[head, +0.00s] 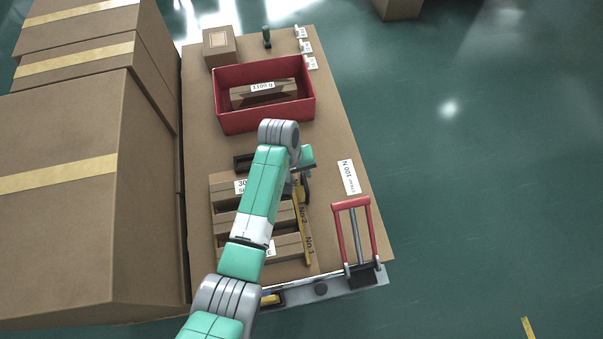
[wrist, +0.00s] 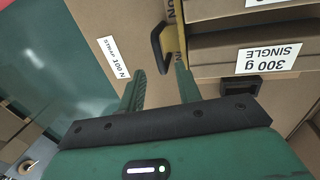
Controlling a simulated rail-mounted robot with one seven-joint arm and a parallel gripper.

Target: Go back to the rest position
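My gripper (head: 303,185) is above the right side of the stack of cardboard trays (head: 228,196) on the workbench in the head view; my own arm partly hides it. In the wrist view, the two green fingers of my gripper (wrist: 160,70) stand apart with nothing held between them. A black looped handle (wrist: 157,46) shows beyond the fingertips, beside a yellow strip (wrist: 179,40) marked with black letters. I cannot tell how far the fingertips are from it. A tray labelled "300 g SINGLE" (wrist: 270,56) lies to the right.
A red bin (head: 235,122) holding a cardboard box stands behind the trays. A red-handled press (head: 338,205) stands at the front right, near the bench (head: 335,130) edge. Large cardboard boxes (head: 60,200) crowd the left side. Open green floor (head: 480,180) lies to the right.

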